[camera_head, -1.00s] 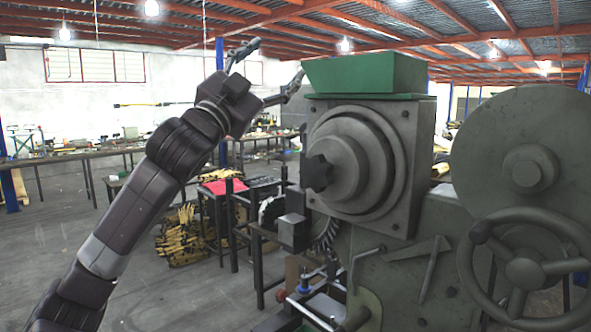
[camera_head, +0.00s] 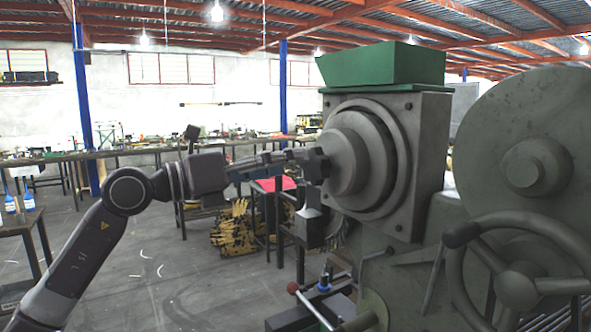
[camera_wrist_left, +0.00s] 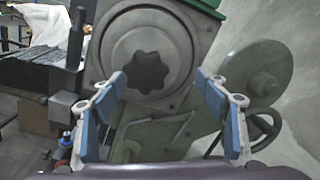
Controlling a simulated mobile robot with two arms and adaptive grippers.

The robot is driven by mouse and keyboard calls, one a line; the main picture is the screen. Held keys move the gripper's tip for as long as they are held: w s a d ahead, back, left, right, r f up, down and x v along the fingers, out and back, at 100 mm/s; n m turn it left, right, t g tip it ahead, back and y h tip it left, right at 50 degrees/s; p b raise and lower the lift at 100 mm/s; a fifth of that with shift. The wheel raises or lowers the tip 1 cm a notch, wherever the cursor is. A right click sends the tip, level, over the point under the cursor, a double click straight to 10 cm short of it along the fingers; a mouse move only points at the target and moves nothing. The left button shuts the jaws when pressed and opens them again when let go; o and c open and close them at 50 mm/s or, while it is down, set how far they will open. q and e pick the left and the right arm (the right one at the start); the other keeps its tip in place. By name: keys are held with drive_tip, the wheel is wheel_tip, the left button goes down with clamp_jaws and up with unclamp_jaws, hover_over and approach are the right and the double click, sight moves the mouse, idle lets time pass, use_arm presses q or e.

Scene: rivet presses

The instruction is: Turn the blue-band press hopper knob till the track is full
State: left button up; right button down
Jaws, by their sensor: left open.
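The press stands at the right of the head view, with a green hopper (camera_head: 382,66) on top and a round stepped hub on its front plate (camera_head: 428,150). A dark lobed hopper knob (camera_head: 316,166) sticks out of the hub to the left. My left gripper (camera_head: 300,157) reaches in from the left, its fingertips close to the knob; contact cannot be told. In the left wrist view the knob (camera_wrist_left: 150,72) lies ahead, between and beyond the open blue-padded fingers (camera_wrist_left: 163,95). No blue band and no track can be made out. My right gripper is not in view.
A handwheel (camera_head: 518,285) and a large disc (camera_head: 530,150) sit at the press's right. A red-ended lever (camera_head: 310,305) juts out below. A dark table with blue-labelled bottles (camera_head: 28,198) stands at the left.

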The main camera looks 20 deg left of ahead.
sight(310, 167)
use_arm(q)
drive_tip(key=shift+y, duration=0.6)
drive_tip(key=w+d+p, duration=0.1)
drive_tip(key=w, duration=0.1)
drive_tip(key=w+f+p, duration=0.1)
drive_tip(key=w, duration=0.1)
drive_tip(key=w+d+p, duration=0.1)
drive_tip(key=w, duration=0.1)
drive_tip(key=shift+d+f, duration=0.2)
drive_tip(key=shift+d, duration=0.15)
drive_tip(key=shift+w+d+f+p, duration=0.1)
drive_tip(key=shift+w+d+p, duration=0.2)
drive_tip(key=shift+w+d, duration=0.05)
